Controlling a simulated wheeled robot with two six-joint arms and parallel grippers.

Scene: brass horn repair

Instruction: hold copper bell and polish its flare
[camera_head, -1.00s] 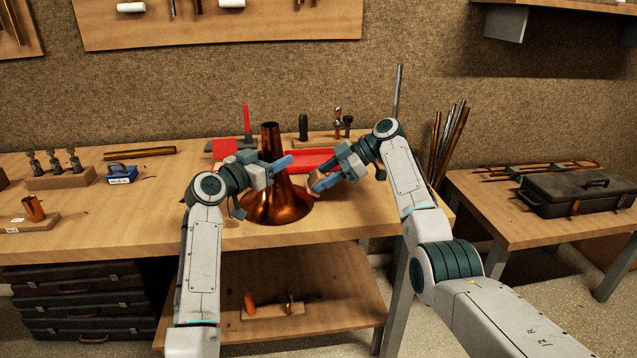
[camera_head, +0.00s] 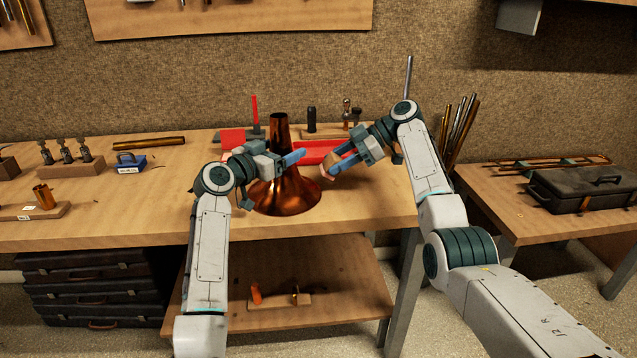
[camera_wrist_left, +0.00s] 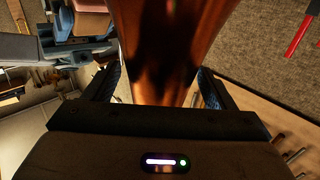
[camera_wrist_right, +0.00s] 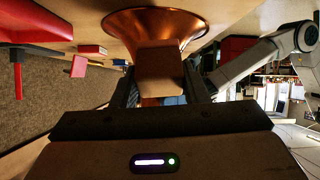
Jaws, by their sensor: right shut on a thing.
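The copper bell (camera_head: 285,190) stands upright on the workbench, narrow end up and flare down. My left gripper (camera_head: 293,159) is open around its neck; in the left wrist view the copper neck (camera_wrist_left: 165,50) passes between the two fingers, with small gaps beside it. My right gripper (camera_head: 337,160) is shut on a tan block (camera_head: 328,172), just right of the bell and above the bench. In the right wrist view the tan block (camera_wrist_right: 161,72) is in front of the flare (camera_wrist_right: 155,22); whether they touch cannot be told.
A red tray (camera_head: 318,150) lies behind the bell, with a red-handled tool (camera_head: 255,112) to its left. A blue tool (camera_head: 130,163) and a wooden block with several fittings (camera_head: 68,168) are on the left.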

